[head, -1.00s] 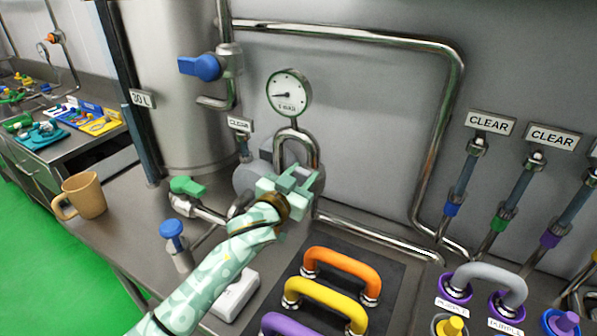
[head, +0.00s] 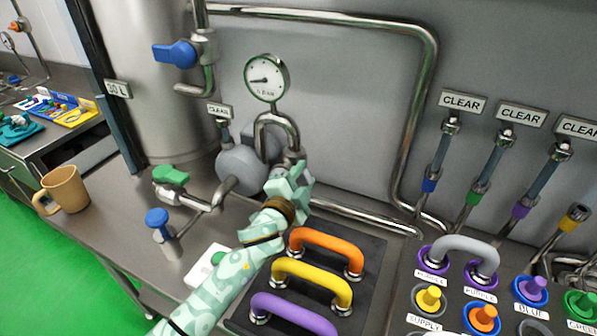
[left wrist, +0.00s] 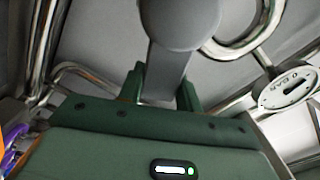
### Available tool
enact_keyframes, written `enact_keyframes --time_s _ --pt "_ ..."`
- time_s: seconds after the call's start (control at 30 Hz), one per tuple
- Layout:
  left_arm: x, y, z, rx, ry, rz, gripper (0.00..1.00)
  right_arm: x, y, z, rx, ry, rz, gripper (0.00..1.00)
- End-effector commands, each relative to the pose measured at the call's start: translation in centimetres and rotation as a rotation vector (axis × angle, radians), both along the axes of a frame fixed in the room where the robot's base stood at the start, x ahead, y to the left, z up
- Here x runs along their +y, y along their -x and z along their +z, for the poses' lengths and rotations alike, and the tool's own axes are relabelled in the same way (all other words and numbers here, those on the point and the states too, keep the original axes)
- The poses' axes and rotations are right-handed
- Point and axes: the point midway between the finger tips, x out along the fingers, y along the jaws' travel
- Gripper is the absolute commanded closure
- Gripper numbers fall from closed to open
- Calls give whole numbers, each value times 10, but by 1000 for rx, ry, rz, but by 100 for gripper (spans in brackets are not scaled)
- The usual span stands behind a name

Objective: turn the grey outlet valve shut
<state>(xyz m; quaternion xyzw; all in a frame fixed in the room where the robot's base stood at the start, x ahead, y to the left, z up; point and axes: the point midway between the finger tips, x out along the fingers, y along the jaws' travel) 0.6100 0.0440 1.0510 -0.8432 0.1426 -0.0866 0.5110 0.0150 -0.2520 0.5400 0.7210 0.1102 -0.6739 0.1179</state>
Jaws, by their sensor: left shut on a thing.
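My left gripper (head: 292,178) is beside the steel pipework, right of the round grey pump (head: 240,168) and below the gauge. In the left wrist view, the grey outlet valve's flat lever (left wrist: 166,72) hangs from a rounded grey body and sits between the two green fingers (left wrist: 161,88). The gripper is shut on this lever. In the head view the gripper hides most of the valve, so I cannot tell its exact angle there. My right gripper is not in view.
A pressure gauge (head: 267,77) and a looped pipe (head: 277,122) stand close above the gripper. A green-handled valve (head: 171,175) and a blue knob (head: 157,218) are to the left, with a mug (head: 66,188) beyond.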

Motion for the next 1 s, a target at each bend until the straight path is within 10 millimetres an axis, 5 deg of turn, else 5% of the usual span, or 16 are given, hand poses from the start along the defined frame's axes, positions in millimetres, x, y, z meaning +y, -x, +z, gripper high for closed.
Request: enact_keyframes --time_s 0.5,1.0 --pt "-7 3 -29 -125 -369 -2 100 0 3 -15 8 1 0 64" --pt "-7 3 -35 -160 -473 -2 100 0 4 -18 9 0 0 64"
